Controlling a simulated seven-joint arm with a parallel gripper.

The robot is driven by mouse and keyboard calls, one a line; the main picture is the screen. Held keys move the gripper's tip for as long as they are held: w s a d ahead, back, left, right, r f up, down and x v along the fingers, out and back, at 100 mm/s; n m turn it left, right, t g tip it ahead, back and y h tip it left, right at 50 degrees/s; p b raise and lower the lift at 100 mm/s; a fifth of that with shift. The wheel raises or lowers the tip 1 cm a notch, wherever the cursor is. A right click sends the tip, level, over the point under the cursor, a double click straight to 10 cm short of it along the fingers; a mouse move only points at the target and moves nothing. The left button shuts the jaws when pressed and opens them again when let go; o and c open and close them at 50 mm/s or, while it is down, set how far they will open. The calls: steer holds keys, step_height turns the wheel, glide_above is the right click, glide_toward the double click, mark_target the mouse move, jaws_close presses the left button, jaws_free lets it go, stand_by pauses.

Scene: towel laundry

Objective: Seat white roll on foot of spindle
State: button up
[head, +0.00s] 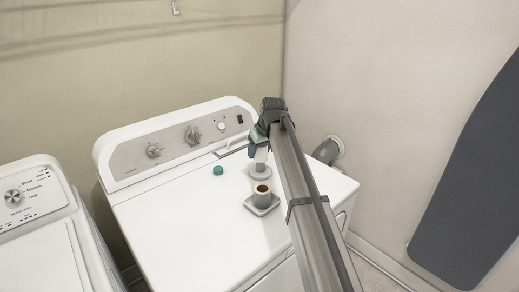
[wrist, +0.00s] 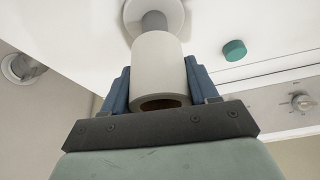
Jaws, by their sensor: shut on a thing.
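My gripper (head: 258,142) is shut on the white roll (wrist: 160,62), its blue fingers on either side. The roll's brown core opening faces the wrist camera. In the head view the roll (head: 261,154) is partly hidden by my gripper. The spindle (wrist: 154,20) has a grey post and a round white foot (wrist: 176,8). It stands on the dryer top, directly below the roll (head: 260,168). A stretch of grey post shows between roll and foot, so the roll is apart from the foot. I cannot tell whether the roll is around the post's upper part.
A grey cylinder with a brown opening (head: 262,200) stands on a small square white base (head: 261,210) in front of the spindle. A teal cap (head: 218,170) lies to the left. The white machine's top (head: 180,225) is clear at front left. The control panel (head: 180,140) rises behind.

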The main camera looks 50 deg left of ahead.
mark_target(259, 160)
steer(key=shift+f, duration=2.55)
stand_by(1.0)
steer(key=o, duration=1.1)
steer(key=shift+o, duration=0.4)
steer(key=shift+o, duration=0.8)
steer(key=shift+r, duration=0.15)
steer(key=shift+r, duration=3.35)
